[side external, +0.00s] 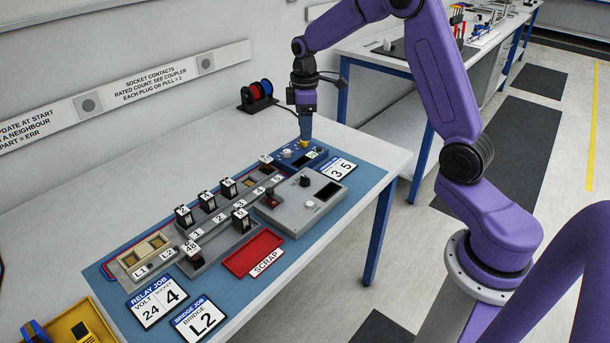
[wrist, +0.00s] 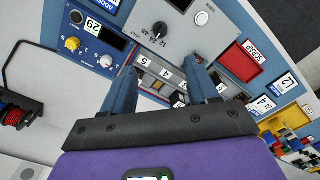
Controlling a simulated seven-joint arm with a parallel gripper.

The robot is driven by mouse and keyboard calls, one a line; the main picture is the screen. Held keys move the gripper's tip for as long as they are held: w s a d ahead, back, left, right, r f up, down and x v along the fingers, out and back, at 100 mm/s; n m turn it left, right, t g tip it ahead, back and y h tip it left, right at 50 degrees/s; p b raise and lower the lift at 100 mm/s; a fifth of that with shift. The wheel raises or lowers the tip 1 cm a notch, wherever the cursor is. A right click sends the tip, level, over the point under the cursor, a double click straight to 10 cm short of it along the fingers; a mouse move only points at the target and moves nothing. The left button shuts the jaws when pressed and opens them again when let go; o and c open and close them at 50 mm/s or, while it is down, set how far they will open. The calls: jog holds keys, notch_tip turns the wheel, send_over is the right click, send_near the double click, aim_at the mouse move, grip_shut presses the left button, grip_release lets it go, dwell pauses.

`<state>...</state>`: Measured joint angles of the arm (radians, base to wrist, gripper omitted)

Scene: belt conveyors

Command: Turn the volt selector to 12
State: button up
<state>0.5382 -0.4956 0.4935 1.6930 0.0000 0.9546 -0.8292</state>
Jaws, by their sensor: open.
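The volt selector is a black knob (wrist: 160,29) on a grey box (wrist: 178,38), with 12, 24 and 48 printed beside it in the wrist view. The knob's pointer is too small to read surely. In the side view the knob (side external: 305,181) sits on the same grey box (side external: 290,215), next to a dark display. My gripper (side external: 305,140) points down above the blue box behind the grey one, apart from the selector. In the wrist view my gripper (wrist: 163,72) has its two blue fingers spread and nothing between them.
A blue box (wrist: 88,50) with yellow and white knobs stands beside the grey box. Black relays (side external: 228,187) stand in a socket rack. A red scrap tray (side external: 253,252), a relay job card reading volt 24 (side external: 158,298) and a spool rack (side external: 258,95) are around it.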

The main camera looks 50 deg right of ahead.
aim_at(305, 177)
notch_tip(305, 177, down, 16)
jog(key=shift+f, duration=0.25)
dwell(0.3)
jog(key=c, duration=1)
